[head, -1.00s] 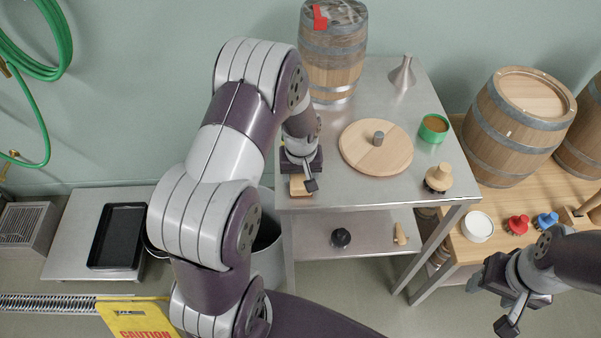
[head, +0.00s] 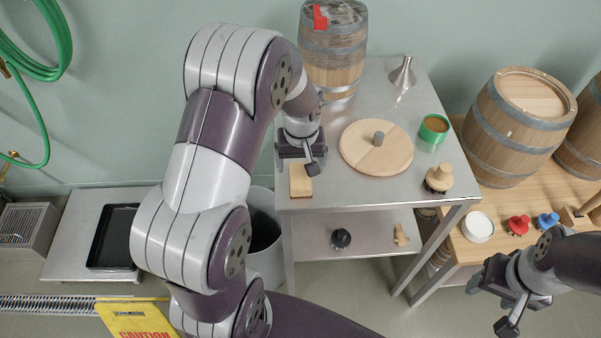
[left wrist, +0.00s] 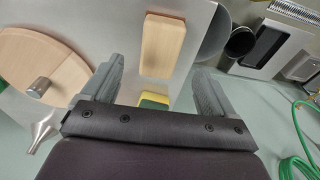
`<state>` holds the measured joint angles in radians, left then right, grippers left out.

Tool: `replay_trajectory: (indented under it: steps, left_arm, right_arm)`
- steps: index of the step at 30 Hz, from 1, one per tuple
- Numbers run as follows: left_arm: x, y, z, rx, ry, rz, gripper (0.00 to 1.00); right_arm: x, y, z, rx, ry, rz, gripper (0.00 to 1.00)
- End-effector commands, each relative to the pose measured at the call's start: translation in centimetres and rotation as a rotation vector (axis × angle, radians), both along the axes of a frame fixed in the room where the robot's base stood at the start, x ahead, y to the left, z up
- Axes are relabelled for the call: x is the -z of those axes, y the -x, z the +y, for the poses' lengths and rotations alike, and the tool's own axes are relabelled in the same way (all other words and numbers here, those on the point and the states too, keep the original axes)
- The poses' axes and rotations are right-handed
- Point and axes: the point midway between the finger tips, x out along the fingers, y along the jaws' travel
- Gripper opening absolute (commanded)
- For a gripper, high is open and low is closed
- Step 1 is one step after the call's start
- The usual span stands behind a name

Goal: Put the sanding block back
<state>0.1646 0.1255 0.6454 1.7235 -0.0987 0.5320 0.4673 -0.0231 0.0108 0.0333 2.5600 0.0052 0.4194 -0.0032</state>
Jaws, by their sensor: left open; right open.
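The sanding block (head: 300,180) looks like a pale wooden block with a darker front edge. It lies at the front left corner of the steel table (head: 350,188). In the left wrist view the block (left wrist: 163,46) shows beyond and between the two finger lines, apart from both fingers. My left gripper (head: 298,165) is open and empty, just behind the block in the head view. My right gripper (head: 489,306) is open and empty at the lower right, in front of the wooden bench.
A yellow and green sponge-like piece (left wrist: 153,101) shows near my left gripper's palm. A round wooden lid (head: 360,155), a brush (head: 438,178), a green tin (head: 434,128), a funnel (head: 403,73) and a barrel (head: 333,60) stand on the table. The lower shelf (head: 370,236) holds small items.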

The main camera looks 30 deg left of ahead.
Motion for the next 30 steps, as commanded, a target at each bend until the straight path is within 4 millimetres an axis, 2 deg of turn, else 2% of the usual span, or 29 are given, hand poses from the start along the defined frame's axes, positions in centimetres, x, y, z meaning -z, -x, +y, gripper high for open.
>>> replay_trajectory:
  steps: [3,9,11,15,19,22,30]
  left_arm:
    - [-2.8,0.2,-0.2,0.001,-0.001,-0.005,0.87]
    - [-5.2,1.0,-0.9,0.026,0.002,0.001,0.87]
    - [-5.4,2.4,-2.0,0.099,0.005,0.005,0.87]
    - [-5.3,7.6,-5.6,0.359,0.009,0.006,0.87]
    - [-4.8,11.6,-7.4,0.528,0.008,0.006,0.87]
    - [-4.6,12.7,-7.7,0.574,0.006,0.006,0.87]
    - [-4.6,12.8,-7.7,0.574,0.007,0.007,0.87]
  right_arm:
    - [0.2,0.0,0.0,0.0,0.0,0.0,0.58]
    - [0.3,0.0,0.0,0.0,0.0,0.0,0.58]
    - [0.3,0.0,0.0,0.0,0.0,0.0,0.58]
    - [0.3,0.0,0.0,0.0,0.0,0.0,0.58]
    - [0.3,0.0,0.0,0.0,0.0,0.0,0.58]
    - [0.3,0.0,0.0,0.0,0.0,0.0,0.58]
    - [0.3,0.0,0.0,0.0,0.0,0.0,0.58]
